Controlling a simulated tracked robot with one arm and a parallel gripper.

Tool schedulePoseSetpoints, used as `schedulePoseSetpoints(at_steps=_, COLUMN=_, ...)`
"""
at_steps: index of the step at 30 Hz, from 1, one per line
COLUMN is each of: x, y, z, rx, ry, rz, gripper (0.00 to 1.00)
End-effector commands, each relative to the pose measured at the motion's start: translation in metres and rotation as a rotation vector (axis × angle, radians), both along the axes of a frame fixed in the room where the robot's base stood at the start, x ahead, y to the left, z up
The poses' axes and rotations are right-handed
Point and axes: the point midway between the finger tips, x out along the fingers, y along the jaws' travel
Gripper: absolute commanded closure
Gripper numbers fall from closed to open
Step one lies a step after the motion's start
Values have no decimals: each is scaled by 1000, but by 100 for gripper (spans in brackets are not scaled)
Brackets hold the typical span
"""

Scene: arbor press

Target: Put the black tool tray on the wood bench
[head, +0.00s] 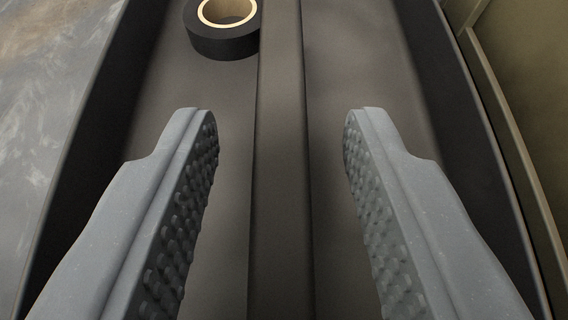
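The black tool tray (350,75) fills most of the head view. A raised bar or divider (281,150) runs lengthwise down its middle. My gripper (281,115) is open over the tray, with one grey studded finger on each side of the divider. A clear gap shows between each finger and the divider. I cannot tell how high the fingertips are above the tray floor. The wood bench is not recognisable in this view.
A black tape roll (222,42) with a pale core lies in the tray's left compartment, ahead of my left finger. A grey mottled surface (45,110) lies left of the tray. A tan, rimmed surface (530,90) runs close along its right side.

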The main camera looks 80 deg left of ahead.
Motion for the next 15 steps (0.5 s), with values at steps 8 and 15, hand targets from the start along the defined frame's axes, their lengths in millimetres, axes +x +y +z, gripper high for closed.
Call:
schedulePoseSetpoints(at_steps=8, x=0, y=0, z=1, rx=0, ry=0, rz=0, gripper=64)
schedulePoseSetpoints(at_steps=15, x=-2, y=-23, z=12, rx=0, ry=1, rz=-2, gripper=64)
